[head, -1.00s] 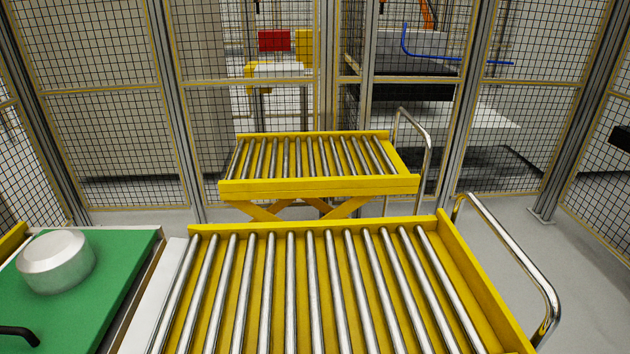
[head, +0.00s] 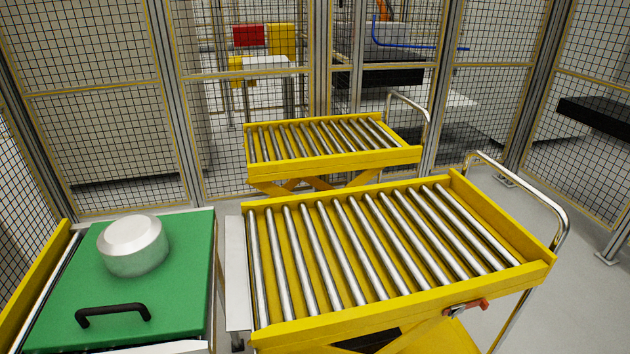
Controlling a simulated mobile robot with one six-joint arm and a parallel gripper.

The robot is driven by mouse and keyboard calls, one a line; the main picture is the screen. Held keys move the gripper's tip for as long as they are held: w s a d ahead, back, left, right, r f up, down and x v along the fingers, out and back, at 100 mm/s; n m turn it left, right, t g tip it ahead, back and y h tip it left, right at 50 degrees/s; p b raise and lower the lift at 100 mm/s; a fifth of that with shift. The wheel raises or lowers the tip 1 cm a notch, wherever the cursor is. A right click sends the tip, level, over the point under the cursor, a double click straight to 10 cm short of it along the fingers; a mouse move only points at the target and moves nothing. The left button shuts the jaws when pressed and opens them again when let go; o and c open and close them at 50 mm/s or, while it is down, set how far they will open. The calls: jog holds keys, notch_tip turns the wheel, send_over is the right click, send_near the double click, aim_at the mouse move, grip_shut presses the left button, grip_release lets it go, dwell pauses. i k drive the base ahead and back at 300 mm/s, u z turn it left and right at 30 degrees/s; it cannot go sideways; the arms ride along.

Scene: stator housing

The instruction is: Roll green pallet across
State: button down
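The green pallet (head: 185,265) lies flat at the lower left, with a silver round housing (head: 133,246) standing on it. A black handle (head: 113,311) is fixed near the pallet's front edge. To its right is the near yellow roller cart (head: 520,250), its steel rollers bare. A narrow pale strip (head: 236,275) lies between the pallet's table and the cart, with a small gap beside the pallet's side. My gripper is not in view.
A second yellow roller cart (head: 395,160) stands empty behind the near one. A red-handled latch (head: 470,306) is on the near cart's front side. Mesh fencing (head: 100,140) closes off the back and sides. Open grey floor shows at the right.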

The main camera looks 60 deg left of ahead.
aim_at(136, 278)
jog(key=u, duration=0.05)
jog(key=k, duration=1.8)
jog(key=u, duration=2.2)
jog(key=i, duration=1.7)
jog(key=u, duration=0.05)
